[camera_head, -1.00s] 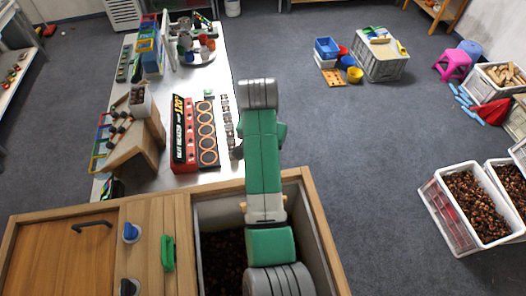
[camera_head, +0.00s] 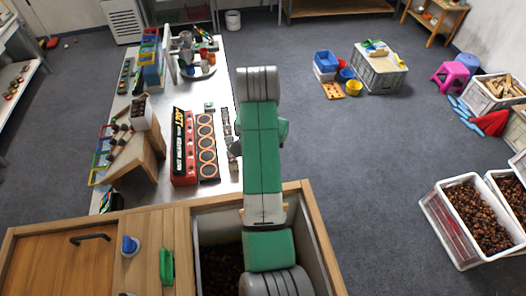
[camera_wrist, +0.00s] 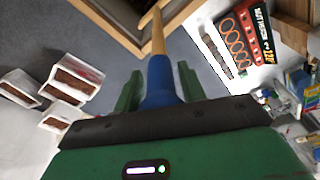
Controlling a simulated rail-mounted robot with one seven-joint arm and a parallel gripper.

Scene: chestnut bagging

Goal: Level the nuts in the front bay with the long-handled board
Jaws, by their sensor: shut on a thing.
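My gripper (camera_wrist: 160,80) is shut on the blue grip (camera_wrist: 162,85) of a long-handled tool. A pale wooden shaft (camera_wrist: 158,35) runs from the grip toward the top of the wrist view, where its far end is out of frame. The board end is not visible. In the head view, a wood-rimmed bay (camera_head: 325,250) holds dark brown nuts (camera_head: 222,268) low inside. My arm covers the bay's middle and hides the gripper there. I cannot tell how level the nuts are.
A wooden counter with a cabinet door (camera_head: 70,265), blue knob (camera_head: 130,246) and green item (camera_head: 167,266) lies left of the bay. A white table (camera_head: 215,100) with racks stands beyond. Crates of nuts (camera_head: 435,215) stand right. Floor between is clear.

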